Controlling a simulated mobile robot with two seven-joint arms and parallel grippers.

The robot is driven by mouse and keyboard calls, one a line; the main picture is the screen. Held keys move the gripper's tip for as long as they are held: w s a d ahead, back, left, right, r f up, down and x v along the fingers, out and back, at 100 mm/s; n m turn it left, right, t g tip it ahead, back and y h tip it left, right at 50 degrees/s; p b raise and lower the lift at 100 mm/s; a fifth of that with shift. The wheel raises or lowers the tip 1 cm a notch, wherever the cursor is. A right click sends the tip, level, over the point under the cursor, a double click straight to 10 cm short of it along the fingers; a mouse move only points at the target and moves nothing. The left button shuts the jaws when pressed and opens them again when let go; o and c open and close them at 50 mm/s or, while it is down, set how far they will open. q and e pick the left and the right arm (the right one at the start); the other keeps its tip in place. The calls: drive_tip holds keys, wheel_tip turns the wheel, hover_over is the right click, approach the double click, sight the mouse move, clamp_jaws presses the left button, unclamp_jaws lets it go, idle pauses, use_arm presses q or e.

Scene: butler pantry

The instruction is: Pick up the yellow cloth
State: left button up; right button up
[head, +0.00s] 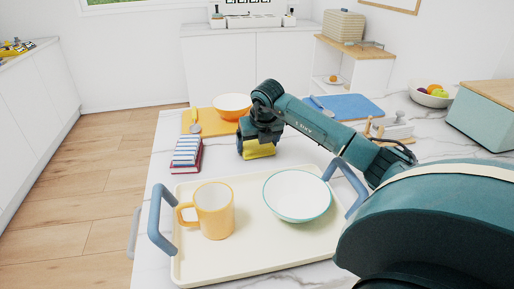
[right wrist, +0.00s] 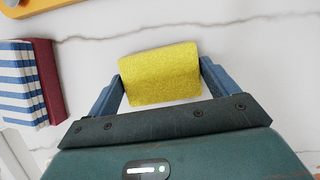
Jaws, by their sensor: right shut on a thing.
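The yellow cloth (head: 260,150) is a small folded block on the white marble counter, beyond the tray in the head view. My right gripper (head: 257,148) reaches down over it. In the right wrist view the cloth (right wrist: 160,74) sits between the two blue fingers of my right gripper (right wrist: 162,88), which are shut on its sides. I cannot tell whether the cloth touches the counter. My left gripper is not in view.
A cream tray (head: 250,250) with blue handles holds an orange mug (head: 215,212) and a white bowl (head: 297,196). Striped folded cloths on a red item (head: 186,154) lie left of my right gripper. An orange bowl (head: 232,104) stands behind on a yellow board (head: 200,127).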

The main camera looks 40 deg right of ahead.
sight(258, 145)
drive_tip(key=shift+c, duration=0.9)
drive_tip(key=shift+r, duration=0.1)
wheel_tip(258, 145, up, 10)
drive_tip(key=shift+f, duration=0.1)
drive_tip(key=o, duration=0.4)
drive_tip(key=c, duration=0.3)
